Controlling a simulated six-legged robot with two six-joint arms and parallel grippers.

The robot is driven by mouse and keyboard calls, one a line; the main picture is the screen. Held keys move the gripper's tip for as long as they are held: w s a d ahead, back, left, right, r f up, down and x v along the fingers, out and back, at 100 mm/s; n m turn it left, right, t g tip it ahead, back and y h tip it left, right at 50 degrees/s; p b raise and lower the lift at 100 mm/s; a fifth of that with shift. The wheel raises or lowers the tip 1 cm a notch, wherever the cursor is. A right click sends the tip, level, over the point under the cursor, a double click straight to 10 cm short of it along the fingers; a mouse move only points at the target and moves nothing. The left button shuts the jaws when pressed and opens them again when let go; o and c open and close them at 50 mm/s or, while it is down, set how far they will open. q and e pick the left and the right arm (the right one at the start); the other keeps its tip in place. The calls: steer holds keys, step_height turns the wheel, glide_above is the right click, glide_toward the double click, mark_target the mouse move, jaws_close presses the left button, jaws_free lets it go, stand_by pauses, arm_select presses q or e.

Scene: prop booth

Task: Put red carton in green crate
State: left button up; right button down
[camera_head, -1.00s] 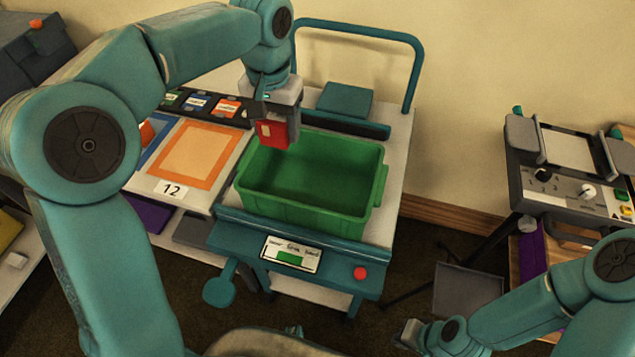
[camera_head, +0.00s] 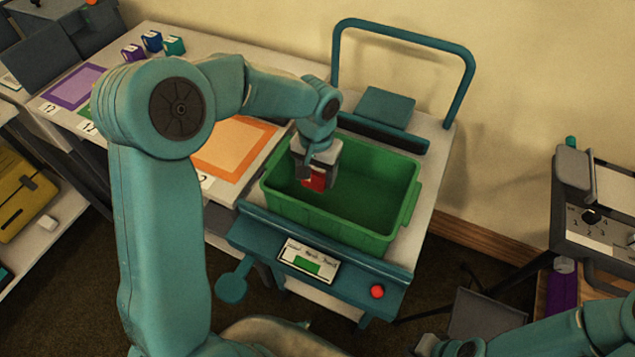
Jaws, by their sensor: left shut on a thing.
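The green crate (camera_head: 385,235) stands empty-looking on a cart, its open top facing up. My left gripper (camera_head: 314,180) is shut on the red carton (camera_head: 317,181) and holds it inside the crate's opening, towards its left side. Most of the carton is hidden by the gripper. I cannot tell whether the carton touches the crate floor. My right gripper (camera_head: 427,345) is at the bottom edge, away from the crate; its fingers are too small and cut off to read.
The cart has a tall teal handle (camera_head: 462,85) behind the crate and a red button (camera_head: 377,291) at its front. A table with an orange-framed mat (camera_head: 232,150) and several small cartons (camera_head: 152,41) is at left. A control stand (camera_head: 590,225) is at right.

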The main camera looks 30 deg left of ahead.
mark_target(316, 194)
arm_select(q)
step_height(316, 194, down, 4)
steer(key=shift+s+f, duration=0.1)
steer(key=shift+s, duration=0.05)
steer(key=shift+w+f, duration=0.2)
steer(key=shift+s, duration=0.25)
steer(key=shift+f+b, duration=0.15)
steer(key=shift+b, duration=0.15)
steer(key=o, duration=1.1)
steer(key=shift+w, duration=0.2)
steer(key=shift+s, duration=0.1)
